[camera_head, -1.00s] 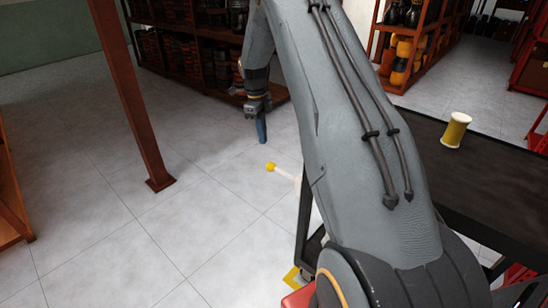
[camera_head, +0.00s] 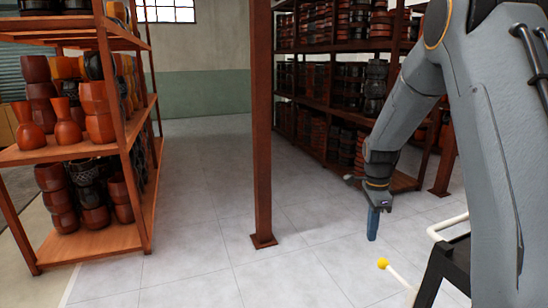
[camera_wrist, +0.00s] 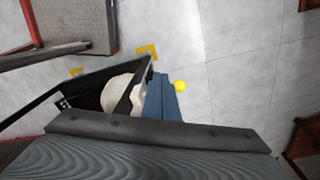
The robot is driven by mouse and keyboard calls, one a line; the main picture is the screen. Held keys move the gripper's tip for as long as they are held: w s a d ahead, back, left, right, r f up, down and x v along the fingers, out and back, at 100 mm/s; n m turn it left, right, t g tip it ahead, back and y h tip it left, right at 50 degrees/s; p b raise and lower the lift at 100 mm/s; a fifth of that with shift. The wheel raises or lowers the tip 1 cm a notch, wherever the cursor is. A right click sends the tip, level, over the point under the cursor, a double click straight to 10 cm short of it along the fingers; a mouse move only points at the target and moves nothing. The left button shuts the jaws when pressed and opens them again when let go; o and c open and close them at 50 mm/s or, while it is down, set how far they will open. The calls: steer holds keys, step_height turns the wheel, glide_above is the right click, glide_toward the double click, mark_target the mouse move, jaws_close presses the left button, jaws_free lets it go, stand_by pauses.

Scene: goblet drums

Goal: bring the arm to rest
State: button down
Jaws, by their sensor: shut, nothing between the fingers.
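My gripper (camera_head: 373,224) hangs from my bent grey arm at the right of the head view, its blue fingers pointing down above the tiled floor. The fingers are together with nothing held. In the wrist view the blue fingers (camera_wrist: 162,98) show near the middle, over a dark frame with a pale rounded thing beside them.
A rust-brown post (camera_head: 262,130) stands in the middle. A shelf rack (camera_head: 100,249) with goblet drums is at left, and another rack (camera_head: 345,109) stands behind my arm. A yellow ball (camera_head: 383,264) on a white rod is near my gripper. Open floor (camera_head: 190,235) lies between rack and post.

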steer(key=s+a+r+n, duration=0.1)
steer(key=s+a+n, duration=0.2)
steer(key=s+n, duration=0.2)
steer(key=s+a+r+n, duration=0.2)
steer(key=s+a+n, duration=0.2)
steer(key=s, duration=0.4)
steer(key=shift+s+r+n, duration=0.25)
steer(key=shift+n, duration=0.35)
steer(key=c, duration=2.4)
jaws_free()
steer(key=s+a+n, duration=0.1)
steer(key=s+n, duration=0.1)
steer(key=s, duration=0.2)
steer(key=s+a+n, duration=0.1)
steer(key=s+n, duration=0.2)
steer(key=s, duration=0.1)
steer(key=s+a+n, duration=0.1)
steer(key=s+n, duration=0.2)
steer(key=s, duration=0.1)
steer(key=shift+s+a+t, duration=0.3)
steer(key=shift+s+a, duration=0.05)
steer(key=shift+s, duration=0.05)
steer(key=shift+c, duration=0.2)
steer(key=o, duration=0.7)
steer(key=shift+s+f+n, duration=0.1)
steer(key=shift+s+n, duration=0.25)
steer(key=shift+n, duration=0.05)
